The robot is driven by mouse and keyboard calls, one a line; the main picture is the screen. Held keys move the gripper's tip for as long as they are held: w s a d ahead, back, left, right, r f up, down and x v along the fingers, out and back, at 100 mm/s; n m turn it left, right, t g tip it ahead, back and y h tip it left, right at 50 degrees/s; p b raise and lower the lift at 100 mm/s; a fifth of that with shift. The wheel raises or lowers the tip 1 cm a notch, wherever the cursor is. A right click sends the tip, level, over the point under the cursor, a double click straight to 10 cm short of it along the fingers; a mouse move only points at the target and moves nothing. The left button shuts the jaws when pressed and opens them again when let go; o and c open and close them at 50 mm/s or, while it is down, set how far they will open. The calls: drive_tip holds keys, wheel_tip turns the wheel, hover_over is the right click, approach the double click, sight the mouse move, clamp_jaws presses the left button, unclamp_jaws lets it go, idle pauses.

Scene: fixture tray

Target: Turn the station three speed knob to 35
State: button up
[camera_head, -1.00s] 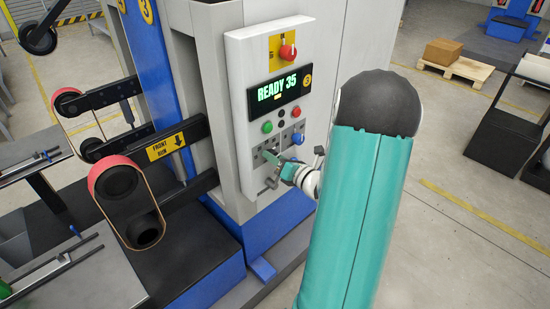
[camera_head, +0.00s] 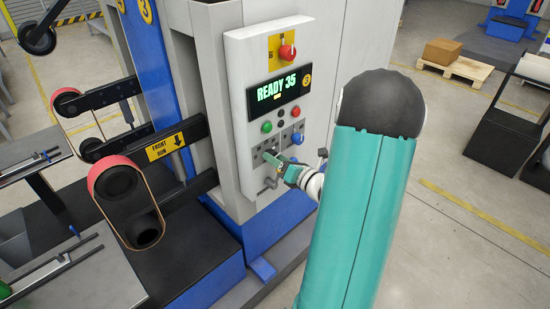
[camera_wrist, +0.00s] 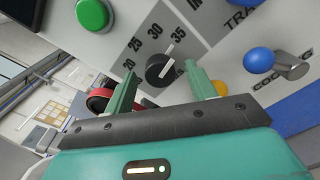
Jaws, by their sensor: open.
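The black speed knob (camera_wrist: 158,71) sits on the grey panel face in the wrist view. Its white pointer line aims up and right at the 35 mark (camera_wrist: 180,28) of a printed scale. The station display (camera_head: 278,88) reads "READY 35" beside a yellow 3 badge (camera_head: 306,82). My gripper (camera_wrist: 161,71) is open, with one green finger left of the knob and the other right of it in the picture. The fingers appear clear of the knob and hold nothing. In the head view my gripper (camera_head: 270,160) is small before the lower panel, and the knob is hard to make out.
A red knob (camera_head: 287,51) on a yellow plate is above the display. A green button (camera_wrist: 92,14) and a blue-tipped lever (camera_wrist: 259,61) are near the knob. Red rollers (camera_head: 117,182) stand left of the cabinet.

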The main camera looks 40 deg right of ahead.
drive_tip(key=s, duration=1.2)
drive_tip(key=shift+s+r, duration=0.25)
drive_tip(key=shift+d, duration=0.1)
